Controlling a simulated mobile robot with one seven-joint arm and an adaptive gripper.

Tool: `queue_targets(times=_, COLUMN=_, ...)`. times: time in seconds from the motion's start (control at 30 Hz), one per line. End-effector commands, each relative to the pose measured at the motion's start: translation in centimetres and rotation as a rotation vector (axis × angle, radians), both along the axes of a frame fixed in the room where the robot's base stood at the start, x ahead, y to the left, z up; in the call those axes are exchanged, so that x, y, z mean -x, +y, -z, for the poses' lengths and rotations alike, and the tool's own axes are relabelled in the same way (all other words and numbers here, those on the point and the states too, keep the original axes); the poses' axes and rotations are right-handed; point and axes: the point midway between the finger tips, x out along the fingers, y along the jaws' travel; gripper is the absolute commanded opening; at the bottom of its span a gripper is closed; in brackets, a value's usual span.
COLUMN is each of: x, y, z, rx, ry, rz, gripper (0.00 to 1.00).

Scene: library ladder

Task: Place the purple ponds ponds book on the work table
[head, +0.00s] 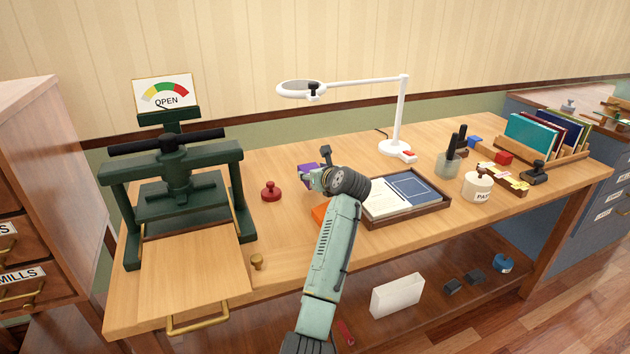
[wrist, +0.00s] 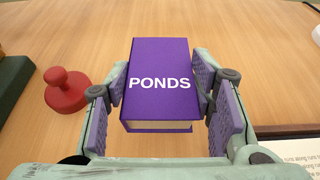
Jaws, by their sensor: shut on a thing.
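The purple book with "PONDS" on its cover (wrist: 160,60) is between the two finger pads of my gripper (wrist: 163,98) in the wrist view. My gripper is shut on its sides. In the head view a small part of the purple book (head: 308,171) shows at my gripper (head: 313,178), over the middle of the work table (head: 270,225). My gripper hides most of the book there. I cannot tell whether the book touches the table top.
A red stamp (head: 270,191) stands left of my gripper, and a green press (head: 178,180) is farther left. A tray with papers (head: 405,213) lies right, partly behind my arm. An orange thing (head: 321,212) is partly hidden by my arm. A white lamp (head: 399,125) stands behind.

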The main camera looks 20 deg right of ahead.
Motion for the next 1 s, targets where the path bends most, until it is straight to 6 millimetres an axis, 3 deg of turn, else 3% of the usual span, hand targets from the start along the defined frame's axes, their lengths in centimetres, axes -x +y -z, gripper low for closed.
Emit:
queue_targets(times=0.13, x=-0.2, y=-0.2, z=0.6, rx=0.001, ry=0.002, rz=0.0, gripper=0.18)
queue_targets(times=0.37, x=-0.1, y=-0.2, z=3.4, rx=-0.001, ry=0.0, rz=0.0, gripper=0.18)
queue_targets(times=0.7, x=-0.2, y=-0.1, z=3.7, rx=0.001, ry=-0.001, rz=-0.001, gripper=0.18)
queue_targets(times=0.73, x=-0.2, y=-0.1, z=3.8, rx=0.001, ry=0.0, rz=-0.001, gripper=0.5)
queue_targets(times=1.0, x=-0.2, y=-0.1, z=3.8, rx=0.001, ry=0.0, rz=0.0, gripper=0.68)
